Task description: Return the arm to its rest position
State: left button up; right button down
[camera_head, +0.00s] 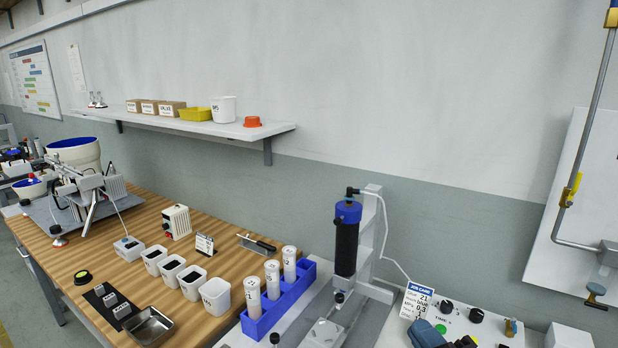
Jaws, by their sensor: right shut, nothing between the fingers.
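My right gripper (440,338) seems to be the blue and dark shape at the bottom edge, right of centre. The frame cuts most of it off, and the rest of the arm is out of view. It looks shut and holds nothing visible. It is in front of the control box (478,326) and just below the job card (415,301). My left gripper is not in view.
A blue rack (262,325) holds white numbered tubes left of the screwdriver. Several white cups, a metal tray (149,326) and a card stand on the wooden bench (215,250). A wall shelf (200,126) carries boxes. A piped panel (575,215) rises at the right.

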jog(key=s+d+f+m+g+h, duration=0.6)
jog(key=s+d+f+m+h, duration=0.35)
jog(key=m, duration=0.45)
jog(key=s+f+m+g, duration=0.3)
jog(key=s+f+g, duration=0.2)
jog(key=s, duration=0.3)
jog(key=s+f+m+g, duration=0.3)
jog(key=s+f+g, duration=0.15)
jog(key=s, duration=0.35)
jog(key=w+f+n+t+y, duration=0.1)
jog(key=w+f+t, duration=0.6)
jog(key=f+t, duration=0.1)
jog(key=shift+w+f, duration=0.2)
jog(key=shift+f, duration=0.7)
